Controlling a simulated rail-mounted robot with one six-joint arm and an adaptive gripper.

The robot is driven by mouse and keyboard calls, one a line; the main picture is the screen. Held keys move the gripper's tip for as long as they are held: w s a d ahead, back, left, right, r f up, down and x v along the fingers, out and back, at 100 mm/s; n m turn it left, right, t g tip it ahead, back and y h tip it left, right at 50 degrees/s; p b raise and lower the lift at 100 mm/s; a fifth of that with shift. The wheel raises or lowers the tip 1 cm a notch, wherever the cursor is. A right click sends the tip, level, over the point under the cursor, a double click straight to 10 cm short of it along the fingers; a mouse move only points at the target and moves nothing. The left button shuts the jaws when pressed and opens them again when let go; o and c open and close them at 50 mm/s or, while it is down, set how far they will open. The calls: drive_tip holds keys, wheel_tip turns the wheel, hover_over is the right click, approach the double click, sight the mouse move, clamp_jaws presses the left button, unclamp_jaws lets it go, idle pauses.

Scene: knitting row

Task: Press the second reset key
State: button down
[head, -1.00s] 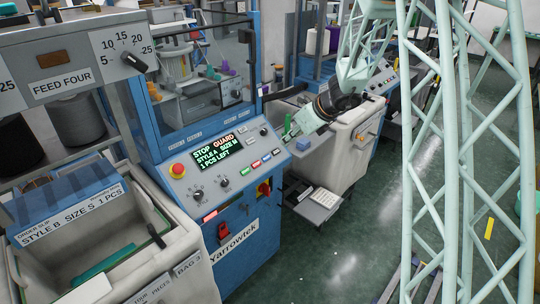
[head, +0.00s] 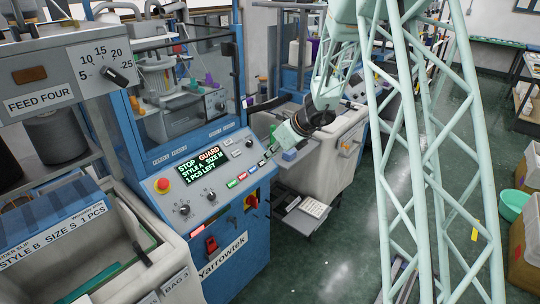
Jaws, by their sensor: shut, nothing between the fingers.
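A row of small coloured keys runs along the sloped panel (head: 222,205) of the blue machine: a green key (head: 232,183), a red key (head: 242,175), a blue key (head: 252,169) and a dark key (head: 262,162). Their labels are too small to read, so I cannot tell which is the second reset key. The display (head: 199,165) reads "STOP GUARD, STYLE A SIZE M, 1 PCS LEFT". My gripper (head: 271,151) is shut and empty. It points down and left, close to the right end of the key row; whether it touches the panel is unclear.
A red stop button (head: 162,185) and two black knobs (head: 184,209) sit on the panel's left. A cream cabinet (head: 325,165) stands behind my gripper. A grey tray (head: 301,214) sticks out low; clear floor lies in front.

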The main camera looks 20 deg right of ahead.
sight(253, 169)
drive_tip(key=shift+b+x, duration=0.45)
drive_tip(key=shift+x, duration=4.75)
drive_tip(key=shift+a, duration=0.1)
drive_tip(key=shift+w+a+f+b, duration=0.25)
drive_tip(key=shift+w+f+b, duration=0.1)
drive_tip(key=shift+f+b, duration=0.35)
drive_tip(key=shift+r, duration=0.15)
drive_tip(key=p+v, duration=0.2)
drive_tip(key=v, duration=1.2)
drive_tip(key=shift+d, duration=0.15)
drive_tip(key=shift+r, duration=0.1)
